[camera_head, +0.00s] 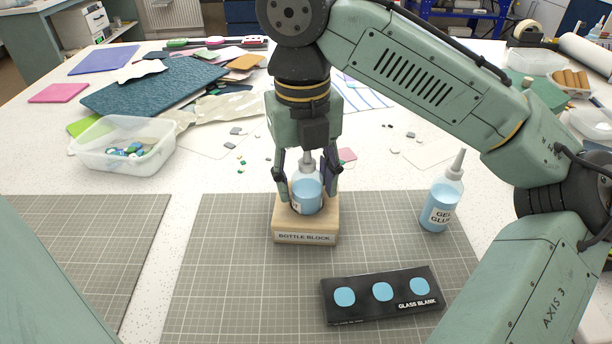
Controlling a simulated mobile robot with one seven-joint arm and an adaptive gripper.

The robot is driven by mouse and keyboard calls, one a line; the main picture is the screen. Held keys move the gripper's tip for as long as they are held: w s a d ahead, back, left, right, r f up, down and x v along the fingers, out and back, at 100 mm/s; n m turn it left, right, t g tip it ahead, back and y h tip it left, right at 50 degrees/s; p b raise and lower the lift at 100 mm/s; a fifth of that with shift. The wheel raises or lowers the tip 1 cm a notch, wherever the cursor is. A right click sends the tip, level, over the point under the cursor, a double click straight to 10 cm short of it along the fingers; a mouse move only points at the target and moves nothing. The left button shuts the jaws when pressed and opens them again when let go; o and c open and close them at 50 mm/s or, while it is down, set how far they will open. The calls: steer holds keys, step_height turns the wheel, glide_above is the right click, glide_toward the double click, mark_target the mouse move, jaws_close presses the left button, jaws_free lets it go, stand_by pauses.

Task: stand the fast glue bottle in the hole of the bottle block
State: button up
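The fast glue bottle (307,190), clear with blue liquid, stands upright at the top of the wooden bottle block (304,238). Only the end of a word, a "T", shows on its label. The lower label is out of sight, and the bottle's lower end looks sunk into the block's hole; the hole's rim is hard to make out. My gripper (310,188) points straight down over the block, with one finger on each side of the bottle, and looks shut on it. The gripper hides part of the nozzle.
A gel glue bottle (441,203) stands on the grey cutting mat (220,290) to the right. A black glass blank card (381,295) lies in front of the block. A clear tub (124,145) and glass sheets (150,84) are at the left back. The mat left of the block is clear.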

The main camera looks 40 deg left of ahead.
steer(key=shift+o, duration=0.8)
step_height(320, 180, up, 12)
steer(key=shift+s+r+p, duration=0.15)
steer(key=shift+p, duration=0.55)
